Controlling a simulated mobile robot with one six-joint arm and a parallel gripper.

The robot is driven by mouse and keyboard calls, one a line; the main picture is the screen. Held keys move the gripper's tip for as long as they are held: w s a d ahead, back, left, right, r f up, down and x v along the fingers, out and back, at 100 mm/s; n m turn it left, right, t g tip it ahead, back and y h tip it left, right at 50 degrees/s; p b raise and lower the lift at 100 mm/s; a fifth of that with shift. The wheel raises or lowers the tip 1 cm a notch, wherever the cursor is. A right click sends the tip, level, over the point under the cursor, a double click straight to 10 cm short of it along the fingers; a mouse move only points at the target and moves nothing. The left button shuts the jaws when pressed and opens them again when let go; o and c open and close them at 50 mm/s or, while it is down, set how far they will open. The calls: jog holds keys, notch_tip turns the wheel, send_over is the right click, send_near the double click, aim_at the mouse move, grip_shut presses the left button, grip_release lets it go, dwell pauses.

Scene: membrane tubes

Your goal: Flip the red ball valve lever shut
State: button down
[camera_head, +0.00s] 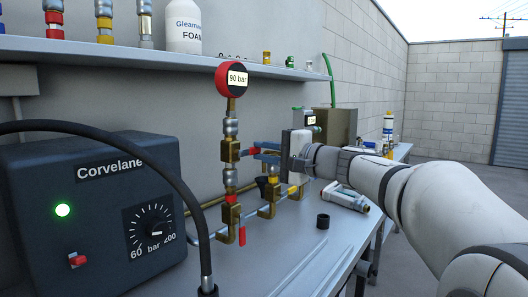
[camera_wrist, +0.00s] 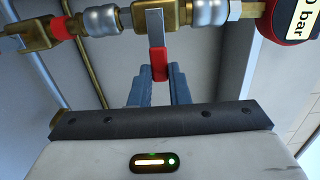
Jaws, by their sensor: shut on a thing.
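The red-tipped valve lever (camera_head: 254,151) sticks out to the right from the upper brass valve (camera_head: 230,151), below the pressure gauge (camera_head: 232,79) reading 90 bar. In the wrist view, its bare metal shank and red grip (camera_wrist: 158,61) point from the brass body (camera_wrist: 135,14) toward my gripper. My gripper (camera_head: 264,152) is shut on the red grip, with its blue-grey fingers (camera_wrist: 160,80) on either side. The finger ends partly hide the grip.
The dark Corvelane box (camera_head: 90,205) with dial and green light stands at left. A black hose (camera_head: 185,190) arches in front of it. A black cap (camera_head: 323,221) and grey cartridge-like part (camera_head: 346,198) lie on the bench. A shelf (camera_head: 150,55) runs above.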

jog(key=c, duration=1.4)
grip_release()
jog(key=shift+o, duration=0.2)
jog(key=v, duration=0.8)
jog(key=shift+p, duration=0.3)
